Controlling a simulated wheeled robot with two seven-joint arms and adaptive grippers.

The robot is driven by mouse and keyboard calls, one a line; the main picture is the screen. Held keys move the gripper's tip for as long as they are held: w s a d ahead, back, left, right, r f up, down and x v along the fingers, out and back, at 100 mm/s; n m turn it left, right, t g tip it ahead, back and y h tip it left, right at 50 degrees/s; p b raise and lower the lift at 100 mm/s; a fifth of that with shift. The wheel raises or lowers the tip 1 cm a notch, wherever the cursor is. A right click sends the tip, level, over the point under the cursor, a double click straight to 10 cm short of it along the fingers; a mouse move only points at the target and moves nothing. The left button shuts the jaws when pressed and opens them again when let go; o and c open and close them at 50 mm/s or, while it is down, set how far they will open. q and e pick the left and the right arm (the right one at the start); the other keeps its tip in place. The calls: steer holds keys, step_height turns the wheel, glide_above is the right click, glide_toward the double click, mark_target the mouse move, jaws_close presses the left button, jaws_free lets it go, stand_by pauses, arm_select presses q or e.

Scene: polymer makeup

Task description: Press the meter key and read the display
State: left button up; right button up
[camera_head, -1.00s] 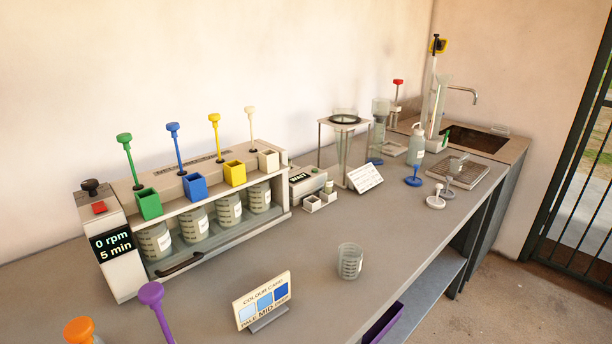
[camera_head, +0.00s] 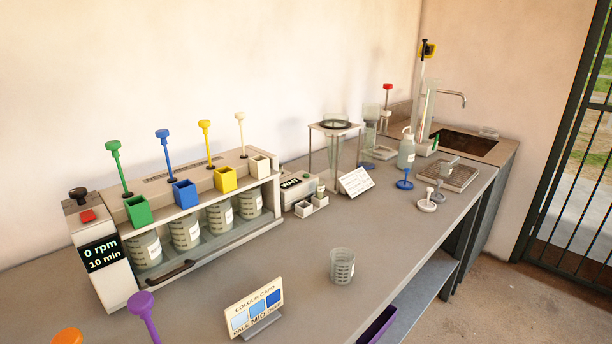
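The meter (camera_head: 299,192) is a small pale box just right of the jar-stirring machine. Its dark display (camera_head: 290,183) faces the front and shows small text that looks like "WAIT". I cannot make out its key at this size. Small white square holders (camera_head: 304,208) stand in front of the meter, and a small vial (camera_head: 320,191) stands at its right side. Neither of my grippers is in view.
The stirring machine (camera_head: 112,270) reads "0 rpm, 10 min" and holds several beakers. A loose beaker (camera_head: 342,266), a colour card (camera_head: 254,307) and a white text card (camera_head: 356,181) stand on the bench.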

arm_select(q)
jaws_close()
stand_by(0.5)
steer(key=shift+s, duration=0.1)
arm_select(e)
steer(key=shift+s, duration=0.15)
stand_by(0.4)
